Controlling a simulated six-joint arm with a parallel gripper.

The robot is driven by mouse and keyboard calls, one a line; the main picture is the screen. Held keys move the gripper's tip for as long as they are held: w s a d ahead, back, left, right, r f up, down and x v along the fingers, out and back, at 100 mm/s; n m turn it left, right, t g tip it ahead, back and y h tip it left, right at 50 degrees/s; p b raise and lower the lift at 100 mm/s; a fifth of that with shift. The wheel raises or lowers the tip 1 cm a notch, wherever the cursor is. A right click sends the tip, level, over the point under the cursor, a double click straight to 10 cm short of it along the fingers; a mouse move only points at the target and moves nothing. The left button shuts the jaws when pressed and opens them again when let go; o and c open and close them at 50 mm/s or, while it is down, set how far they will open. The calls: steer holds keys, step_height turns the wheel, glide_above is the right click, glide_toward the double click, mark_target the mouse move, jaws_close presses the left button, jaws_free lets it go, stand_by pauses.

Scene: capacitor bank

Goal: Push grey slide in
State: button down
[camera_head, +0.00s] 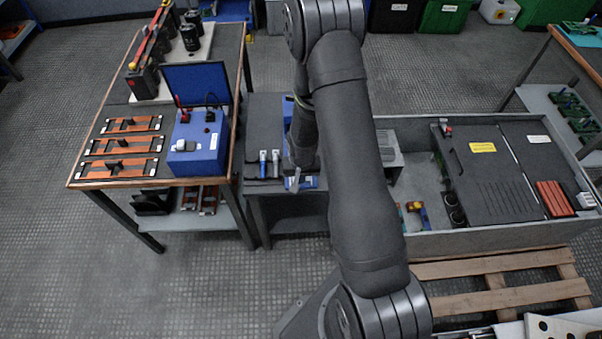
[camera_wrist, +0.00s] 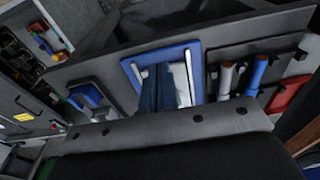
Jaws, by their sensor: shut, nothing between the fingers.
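My gripper (camera_head: 295,183) points down beside a small bench, over a blue piece (camera_head: 309,183). In the wrist view its shut fingers (camera_wrist: 166,80) reach towards a blue-framed panel (camera_wrist: 157,52) with pale upright bars. A light grey bar (camera_wrist: 189,72), possibly the grey slide, stands close at the fingers' right side. I cannot tell whether they touch or how far in it sits. To its right, a pale handle (camera_wrist: 227,78) and a blue handle (camera_wrist: 257,72) lie on a dark plate. My arm hides much of the bench in the head view.
A table (camera_head: 92,184) at left holds a blue box (camera_head: 199,150) with its lid up and several orange-brown pieces. A grey bin (camera_head: 500,240) with a dark panel stands at right. A wooden pallet (camera_head: 500,263) lies on the floor in front of it.

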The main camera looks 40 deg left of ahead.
steer(key=shift+f, duration=0.3)
steer(key=shift+w, duration=0.1)
steer(key=shift+w+a, duration=3.8)
steer(key=shift+a, duration=0.1)
steer(key=shift+s+d, duration=1.05)
steer(key=shift+d, duration=0.05)
step_height(320, 180, up, 7)
step_height(320, 180, down, 7)
steer(key=shift+f, duration=0.1)
steer(key=shift+w+a, duration=0.15)
